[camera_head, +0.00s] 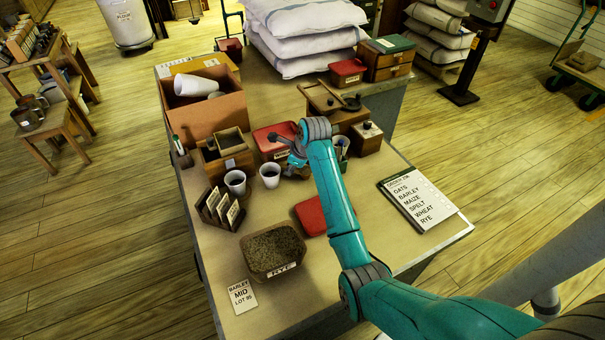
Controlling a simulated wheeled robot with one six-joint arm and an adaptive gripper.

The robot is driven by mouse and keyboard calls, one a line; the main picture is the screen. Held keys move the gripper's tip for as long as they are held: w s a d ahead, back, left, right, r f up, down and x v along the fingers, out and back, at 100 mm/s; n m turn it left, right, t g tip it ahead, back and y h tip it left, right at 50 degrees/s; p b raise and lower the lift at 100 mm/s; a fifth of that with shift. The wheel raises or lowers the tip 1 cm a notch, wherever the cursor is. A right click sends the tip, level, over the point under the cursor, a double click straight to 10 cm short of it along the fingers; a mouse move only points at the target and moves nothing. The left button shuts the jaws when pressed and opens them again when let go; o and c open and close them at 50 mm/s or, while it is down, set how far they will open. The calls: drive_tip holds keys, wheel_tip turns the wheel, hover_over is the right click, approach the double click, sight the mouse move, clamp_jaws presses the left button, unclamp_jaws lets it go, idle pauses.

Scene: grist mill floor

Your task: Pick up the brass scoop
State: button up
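I cannot make out a brass scoop anywhere in the head view. My gripper (287,150) hangs over the middle of the table, beside a red tin (266,143) and behind two white cups. It is small and partly hidden by my wrist, so I cannot tell whether it is open or shut, or whether it holds anything. My teal forearm covers part of the table behind and right of the gripper.
The table holds a rye bin (272,250), a red lid (311,216), white cups (235,182), a card rack (219,208), an open wooden box (228,153), a cardboard box (204,112) and an order board (417,202). The near right tabletop is fairly clear.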

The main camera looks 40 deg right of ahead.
drive_tip(key=shift+w+f, duration=0.15)
drive_tip(key=shift+f, duration=0.15)
clamp_jaws()
wheel_tip(320, 180, up, 10)
idle(0.5)
drive_tip(key=shift+c, duration=1.7)
unclamp_jaws()
clamp_jaws()
